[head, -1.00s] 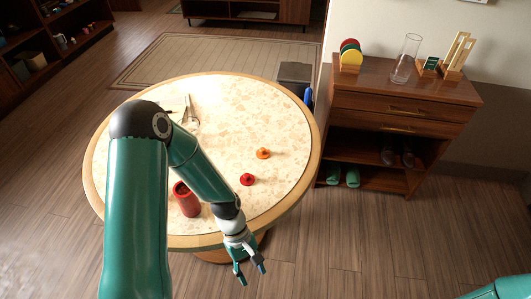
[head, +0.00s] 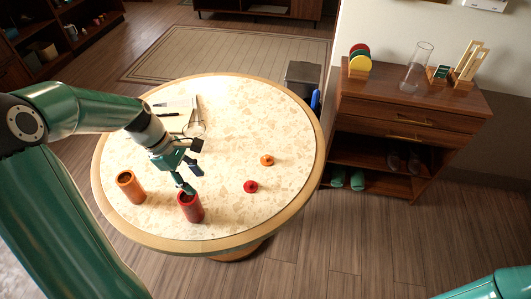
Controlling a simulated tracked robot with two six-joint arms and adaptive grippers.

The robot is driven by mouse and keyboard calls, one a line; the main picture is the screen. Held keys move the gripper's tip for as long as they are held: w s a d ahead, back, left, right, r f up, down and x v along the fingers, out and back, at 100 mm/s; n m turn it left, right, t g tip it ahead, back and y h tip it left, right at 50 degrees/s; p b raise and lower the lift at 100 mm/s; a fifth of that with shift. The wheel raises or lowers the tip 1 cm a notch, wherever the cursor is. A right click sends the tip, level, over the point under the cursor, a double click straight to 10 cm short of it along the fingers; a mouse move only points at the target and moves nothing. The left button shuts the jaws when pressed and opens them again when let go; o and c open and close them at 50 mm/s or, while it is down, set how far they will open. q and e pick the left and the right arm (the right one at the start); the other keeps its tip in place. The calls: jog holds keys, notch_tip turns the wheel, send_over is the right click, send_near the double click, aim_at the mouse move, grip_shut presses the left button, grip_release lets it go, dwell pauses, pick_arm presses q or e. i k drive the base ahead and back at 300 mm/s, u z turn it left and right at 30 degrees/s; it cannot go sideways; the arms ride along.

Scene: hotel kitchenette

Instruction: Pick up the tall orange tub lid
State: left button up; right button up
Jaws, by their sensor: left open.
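The orange lid (head: 267,160) lies on the right part of the round table (head: 240,110), with a small knob on top. A red lid (head: 251,186) lies a little nearer, to its left. An orange tub (head: 131,188) stands open at the table's left. A red tub (head: 191,207) stands open near the front edge. My left gripper (head: 192,168) is open and empty above the table, just behind and over the red tub, left of both lids. Whether it touches the red tub I cannot tell. My right gripper is out of view; only a bit of that arm shows at the lower right.
Papers with a pen and a glass-like item (head: 194,129) lie at the table's back left. A wooden cabinet (head: 411,118) with a glass vase (head: 416,68) stands to the right. A dark bin (head: 302,76) stands behind the table. The table's middle and right are mostly clear.

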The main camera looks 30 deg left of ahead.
aim_at(267, 160)
jog(key=i, duration=0.85)
jog(key=z, duration=0.05)
